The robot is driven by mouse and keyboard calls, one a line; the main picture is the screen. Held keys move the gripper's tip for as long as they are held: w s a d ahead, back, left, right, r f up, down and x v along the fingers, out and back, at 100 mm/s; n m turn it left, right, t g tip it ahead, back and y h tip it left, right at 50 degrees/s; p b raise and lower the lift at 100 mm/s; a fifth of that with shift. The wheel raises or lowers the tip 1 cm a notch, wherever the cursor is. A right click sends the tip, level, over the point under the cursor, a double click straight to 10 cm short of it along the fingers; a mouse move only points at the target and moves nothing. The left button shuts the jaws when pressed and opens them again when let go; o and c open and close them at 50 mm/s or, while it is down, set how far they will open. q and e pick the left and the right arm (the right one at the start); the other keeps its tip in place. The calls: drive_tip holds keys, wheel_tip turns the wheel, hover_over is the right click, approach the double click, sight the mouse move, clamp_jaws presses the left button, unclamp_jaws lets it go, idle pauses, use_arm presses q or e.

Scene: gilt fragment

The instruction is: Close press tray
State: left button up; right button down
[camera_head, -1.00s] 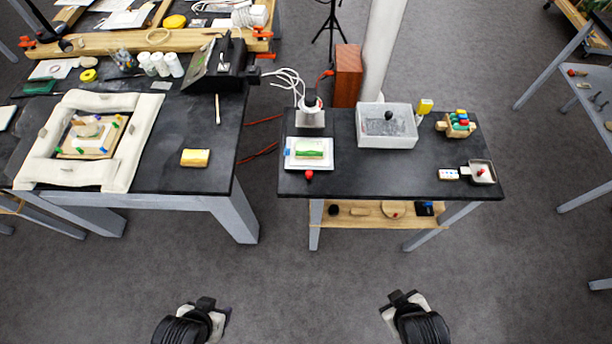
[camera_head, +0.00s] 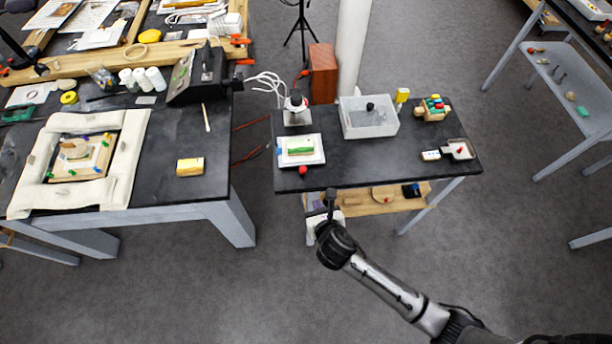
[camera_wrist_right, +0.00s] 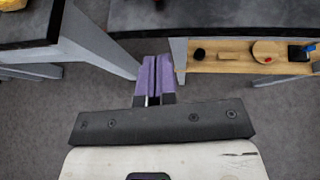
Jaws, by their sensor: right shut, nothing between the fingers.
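The press tray (camera_head: 316,158) is a white flat tray on the front left of the right-hand black table, with a green block (camera_head: 300,151) on it. A red knob (camera_head: 302,170) sits at its front edge. The tray sticks out in front of the small white press (camera_head: 297,115). My right gripper (camera_head: 331,196) is in front of the table edge, apart from the knob and a little to its right. In the right wrist view its purple fingers (camera_wrist_right: 155,78) are together and empty. The tray is not recognisable there. My left gripper is out of view.
A clear bin (camera_head: 370,128) stands right of the press. A wooden rack with coloured pieces (camera_head: 433,108) and a small grey tray (camera_head: 459,149) are farther right. A wooden shelf (camera_head: 375,200) lies under the table. A gap separates the left table (camera_head: 190,140).

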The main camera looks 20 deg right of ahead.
drive_tip(key=b, duration=0.2)
approach(304, 173)
drive_tip(key=x, duration=0.5)
drive_tip(key=shift+f, duration=0.5)
drive_tip(key=shift+w, duration=0.8)
drive_tip(key=shift+w+d, duration=0.1)
